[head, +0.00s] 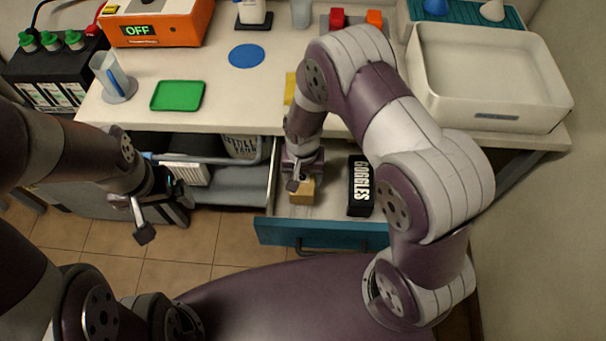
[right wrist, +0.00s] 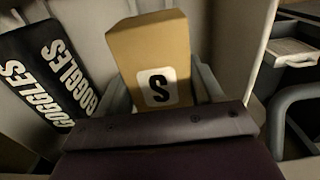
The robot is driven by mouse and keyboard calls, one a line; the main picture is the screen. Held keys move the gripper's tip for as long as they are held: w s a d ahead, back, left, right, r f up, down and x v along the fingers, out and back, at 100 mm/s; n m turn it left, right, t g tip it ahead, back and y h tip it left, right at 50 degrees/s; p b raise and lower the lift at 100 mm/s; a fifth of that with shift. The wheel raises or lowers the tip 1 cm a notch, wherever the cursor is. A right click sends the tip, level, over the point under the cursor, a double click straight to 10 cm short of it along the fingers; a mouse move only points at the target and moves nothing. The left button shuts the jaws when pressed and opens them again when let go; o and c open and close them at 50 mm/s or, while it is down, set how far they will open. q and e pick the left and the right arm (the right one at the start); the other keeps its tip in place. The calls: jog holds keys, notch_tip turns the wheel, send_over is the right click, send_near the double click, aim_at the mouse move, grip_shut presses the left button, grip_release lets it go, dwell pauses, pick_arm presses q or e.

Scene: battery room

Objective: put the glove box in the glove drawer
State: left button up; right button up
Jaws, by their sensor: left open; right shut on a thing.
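The glove box is a small tan box (head: 302,191) with a white label marked S (right wrist: 158,88) in the right wrist view. My right gripper (head: 299,180) is shut on it, with a finger on each side of the box. The box is inside the open drawer (head: 320,234), which has a teal front, at its left side. Whether the box touches the drawer floor I cannot tell. My left gripper (head: 142,222) is open and empty, out over the floor left of the drawer.
A black goggles box (head: 360,186) lies in the drawer, right of the glove box; it also shows in the right wrist view (right wrist: 48,75). The bench (head: 225,105) above holds a green tray (head: 178,95), an orange device (head: 155,25) and a white basin (head: 490,75).

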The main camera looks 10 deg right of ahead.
jog(key=shift+w+f, duration=0.15)
jog(key=shift+f+b, duration=0.35)
jog(key=shift+f, duration=0.25)
jog(key=o, duration=1.1)
jog(key=shift+o, duration=0.2)
jog(key=shift+r, duration=0.15)
notch_tip(320, 180, up, 13)
jog(key=p, duration=0.1)
jog(key=s+d+r+n+t, duration=0.1)
jog(key=s+d+r+n, duration=0.2)
jog(key=s+d+r, duration=0.4)
jog(key=s+d, duration=0.1)
jog(key=s, duration=0.2)
jog(key=shift+r, duration=0.15)
